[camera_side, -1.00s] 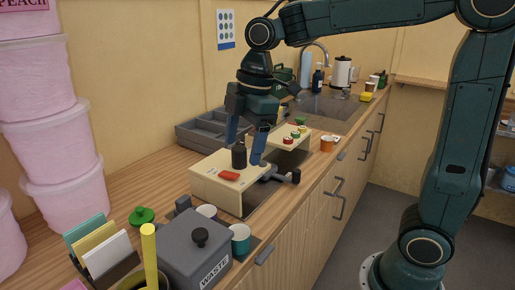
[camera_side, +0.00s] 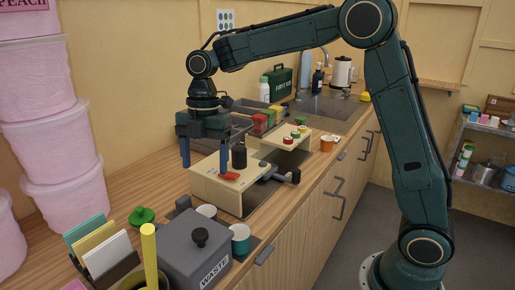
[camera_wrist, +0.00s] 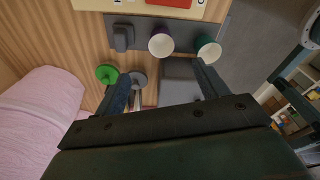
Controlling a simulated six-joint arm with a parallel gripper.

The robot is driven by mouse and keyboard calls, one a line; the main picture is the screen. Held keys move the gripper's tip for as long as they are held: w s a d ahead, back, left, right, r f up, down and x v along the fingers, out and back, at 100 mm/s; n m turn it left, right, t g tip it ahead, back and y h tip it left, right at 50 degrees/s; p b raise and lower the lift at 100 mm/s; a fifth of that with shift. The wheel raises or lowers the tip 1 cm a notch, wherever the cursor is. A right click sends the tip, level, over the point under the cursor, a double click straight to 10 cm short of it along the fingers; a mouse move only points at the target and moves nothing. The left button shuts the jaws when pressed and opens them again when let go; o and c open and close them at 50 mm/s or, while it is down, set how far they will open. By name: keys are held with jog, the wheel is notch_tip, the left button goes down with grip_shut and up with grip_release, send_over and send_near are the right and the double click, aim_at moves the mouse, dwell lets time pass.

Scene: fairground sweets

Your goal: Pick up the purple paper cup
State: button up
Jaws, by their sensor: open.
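The purple paper cup (camera_side: 207,212) stands on the counter in the side view, behind the grey waste box, which hides its lower part. In the wrist view the purple cup (camera_wrist: 161,44) shows its white inside, open end up and empty, beyond and between my fingertips. My gripper (camera_side: 204,168) is open and empty, pointing down, raised near the left end of the wooden machine and further back than the cup. In the wrist view my gripper's two fingers (camera_wrist: 161,74) are spread wide and apart from the cup.
A teal cup (camera_side: 240,240) stands close to the purple one, beside the grey waste box (camera_side: 192,250). A wooden machine (camera_side: 222,186) with a black knob is just behind. A green knobbed lid (camera_side: 142,216) and a card holder are left. A yellow post rises in front.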

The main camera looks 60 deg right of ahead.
aim_at(206, 211)
jog(key=f, duration=0.5)
jog(key=a+f, duration=0.1)
jog(key=f, duration=0.2)
jog(key=shift+s+a+f, duration=0.1)
jog(key=shift+s+f, duration=0.05)
jog(key=shift+s, duration=0.1)
jog(key=shift+f, duration=0.1)
jog(key=shift+s+a+f, duration=0.1)
jog(key=shift+a+f, duration=0.05)
jog(key=shift+f, duration=0.65)
jog(key=shift+s+a+f, duration=0.1)
jog(key=shift+a+f, duration=0.1)
jog(key=shift+f, duration=0.6)
jog(key=shift+s+a+f, duration=0.1)
jog(key=shift+a+f, duration=0.05)
jog(key=shift+f, duration=0.65)
jog(key=shift+c, duration=0.4)
jog(key=c, duration=0.9)
